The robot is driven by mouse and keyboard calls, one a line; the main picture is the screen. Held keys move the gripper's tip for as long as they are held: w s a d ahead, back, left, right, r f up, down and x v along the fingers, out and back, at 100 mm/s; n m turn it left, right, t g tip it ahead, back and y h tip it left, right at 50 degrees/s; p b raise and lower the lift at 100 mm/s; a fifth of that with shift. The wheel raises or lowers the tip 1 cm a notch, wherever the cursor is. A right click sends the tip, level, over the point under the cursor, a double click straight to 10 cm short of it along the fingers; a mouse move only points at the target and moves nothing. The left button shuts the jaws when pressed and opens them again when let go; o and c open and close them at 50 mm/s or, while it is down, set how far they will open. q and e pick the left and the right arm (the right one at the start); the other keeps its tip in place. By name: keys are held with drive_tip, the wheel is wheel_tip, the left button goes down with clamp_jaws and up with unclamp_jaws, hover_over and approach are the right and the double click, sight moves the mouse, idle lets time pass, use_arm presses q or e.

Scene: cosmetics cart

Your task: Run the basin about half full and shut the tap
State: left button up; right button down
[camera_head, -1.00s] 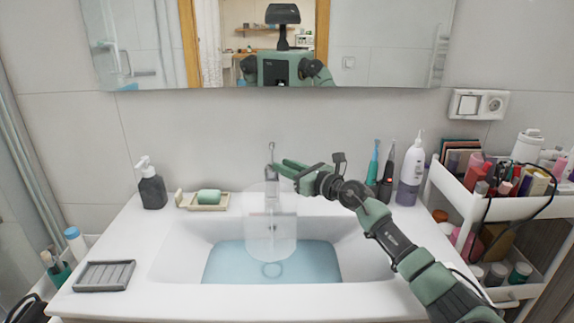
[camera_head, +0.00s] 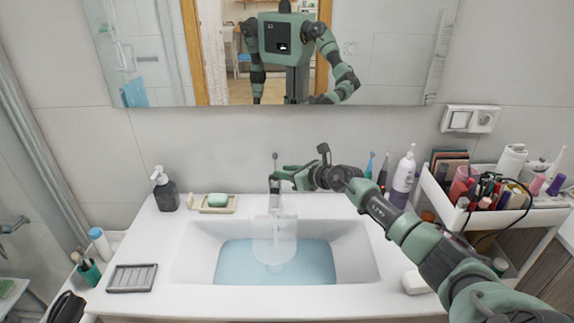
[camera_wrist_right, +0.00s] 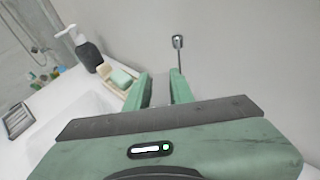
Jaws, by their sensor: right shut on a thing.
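The white basin (camera_head: 188,262) holds pale blue water (camera_head: 315,262). The water covers the floor and stands below the rim. The tap (camera_head: 274,204) rises at the basin's back edge, with a thin upright stem above it. A wide translucent stream (camera_head: 273,240) still falls from it into the water. My right gripper (camera_head: 276,180) reaches in from the right and is shut on the top of the tap. In the wrist view the gripper (camera_wrist_right: 160,88) has a grey part of the tap between its fingers; most of it is hidden. My left gripper is not in view.
A dark soap bottle (camera_head: 166,192) and a soap dish (camera_head: 232,210) with green soap stand left of the tap. A full cart (camera_head: 520,215) is far right. A grey tray (camera_head: 132,278) lies front left.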

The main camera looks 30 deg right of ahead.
drive_tip(key=shift+d+r, duration=0.15)
drive_tip(key=shift+r, duration=0.1)
drive_tip(key=c, duration=1.4)
unclamp_jaws()
drive_tip(key=shift+o, duration=1)
drive_tip(key=shift+f, duration=0.2)
drive_tip(key=b+v, duration=0.1)
drive_tip(key=v, duration=0.7)
drive_tip(key=shift+b, duration=0.3)
